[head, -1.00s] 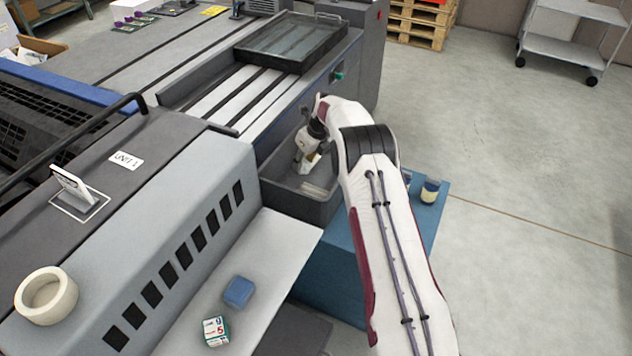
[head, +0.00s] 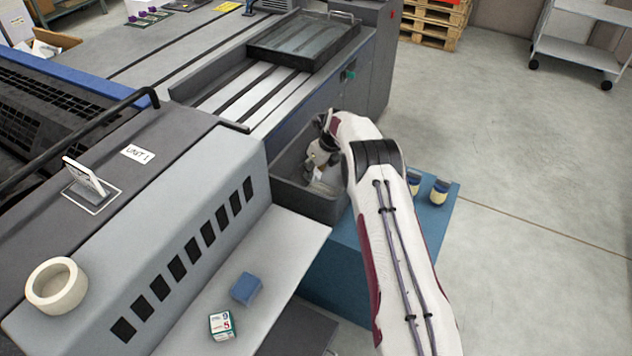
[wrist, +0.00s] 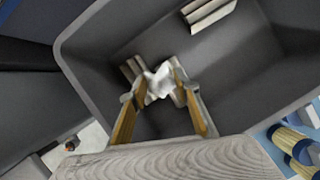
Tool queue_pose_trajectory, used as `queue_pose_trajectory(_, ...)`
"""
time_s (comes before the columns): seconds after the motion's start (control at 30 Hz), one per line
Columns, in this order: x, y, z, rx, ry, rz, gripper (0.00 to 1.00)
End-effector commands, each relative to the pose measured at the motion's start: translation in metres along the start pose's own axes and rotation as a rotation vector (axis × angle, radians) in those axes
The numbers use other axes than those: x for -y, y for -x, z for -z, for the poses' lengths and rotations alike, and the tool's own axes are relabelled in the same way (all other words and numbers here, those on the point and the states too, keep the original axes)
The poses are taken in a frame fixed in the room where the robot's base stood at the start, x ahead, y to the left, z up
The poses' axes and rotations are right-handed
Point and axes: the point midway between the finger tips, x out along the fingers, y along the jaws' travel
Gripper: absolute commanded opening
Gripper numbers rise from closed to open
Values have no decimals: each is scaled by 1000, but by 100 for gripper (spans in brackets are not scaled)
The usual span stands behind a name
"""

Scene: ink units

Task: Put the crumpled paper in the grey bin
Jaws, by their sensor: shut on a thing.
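The grey bin (head: 297,192) is an open dark box beside the press, on the blue surface. In the wrist view its rim (wrist: 75,45) surrounds my gripper. My gripper (wrist: 160,84) is over the bin's opening, pointing down into it. Its two yellowish fingers are shut on the white crumpled paper (wrist: 161,80). The paper also shows as a small pale patch in the head view (head: 317,174). I cannot tell how far the paper is above the bin floor.
Pale folded strips (wrist: 208,14) lie in the bin. Jars (head: 439,191) stand on the blue surface (head: 345,260) to the right. A blue block (head: 246,288) and a small printed box (head: 221,325) rest on the ledge. A roll (head: 57,285) stands at left.

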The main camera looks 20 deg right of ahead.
Motion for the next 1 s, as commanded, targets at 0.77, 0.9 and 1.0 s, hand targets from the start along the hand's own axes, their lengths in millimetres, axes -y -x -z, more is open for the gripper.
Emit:
queue_pose_trajectory(0.77, 0, -29, 12, 0, -1, -1, 24)
queue_pose_trajectory(0.9, 0, -41, 17, 0, -1, 0, 24)
queue_pose_trajectory(1.0, 0, -47, 19, 1, -1, 1, 24)
